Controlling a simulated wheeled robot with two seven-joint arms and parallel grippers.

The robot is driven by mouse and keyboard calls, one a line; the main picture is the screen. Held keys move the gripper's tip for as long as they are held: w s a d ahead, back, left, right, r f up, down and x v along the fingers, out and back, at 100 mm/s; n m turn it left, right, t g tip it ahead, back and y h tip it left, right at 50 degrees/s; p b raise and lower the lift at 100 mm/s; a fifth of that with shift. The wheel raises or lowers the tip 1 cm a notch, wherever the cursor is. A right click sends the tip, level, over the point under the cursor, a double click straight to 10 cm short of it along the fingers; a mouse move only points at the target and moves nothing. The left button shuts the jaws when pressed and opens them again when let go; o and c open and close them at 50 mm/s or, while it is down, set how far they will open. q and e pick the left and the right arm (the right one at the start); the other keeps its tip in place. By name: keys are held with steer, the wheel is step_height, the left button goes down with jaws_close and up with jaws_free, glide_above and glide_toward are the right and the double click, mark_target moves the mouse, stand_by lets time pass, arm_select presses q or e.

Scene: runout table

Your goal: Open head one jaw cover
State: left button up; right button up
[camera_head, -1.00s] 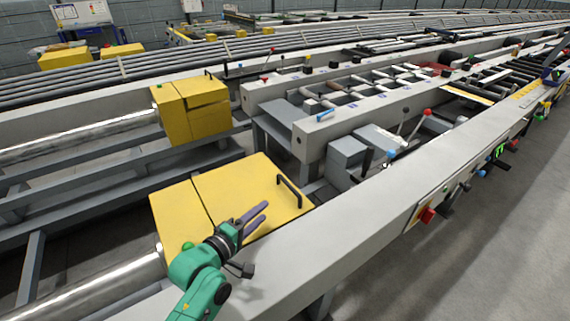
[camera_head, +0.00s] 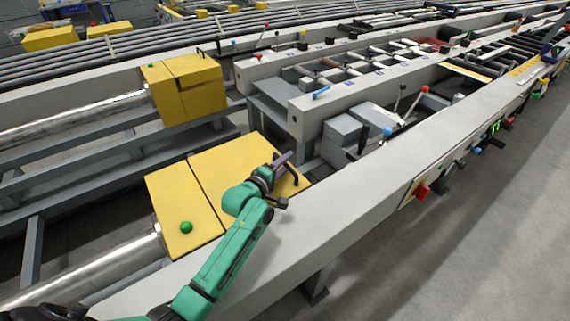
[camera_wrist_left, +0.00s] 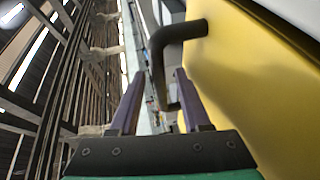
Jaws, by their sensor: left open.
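The yellow jaw cover (camera_head: 222,168) in the foreground lies shut, its top flat, with a black bar handle (camera_head: 291,176) near its right edge. My left gripper (camera_head: 284,159) is at the handle, its fingers pointing toward the far side. In the left wrist view the open fingers (camera_wrist_left: 155,85) show with the dark handle (camera_wrist_left: 177,33) ahead, its lower end appearing between the fingertips. I cannot tell whether they touch it. The yellow cover (camera_wrist_left: 240,80) fills the right side of that view. My right gripper is not in view.
A green button (camera_head: 186,227) sits on the yellow housing left of the cover. A second yellow housing (camera_head: 185,88) stands behind. A long grey beam (camera_head: 340,195) runs along the near side, with levers (camera_head: 398,100) beyond it and a red knob (camera_head: 422,191) on its outer face.

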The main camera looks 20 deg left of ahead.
arm_select(q)
jaws_close()
steer(key=shift+f, duration=0.1)
stand_by(1.2)
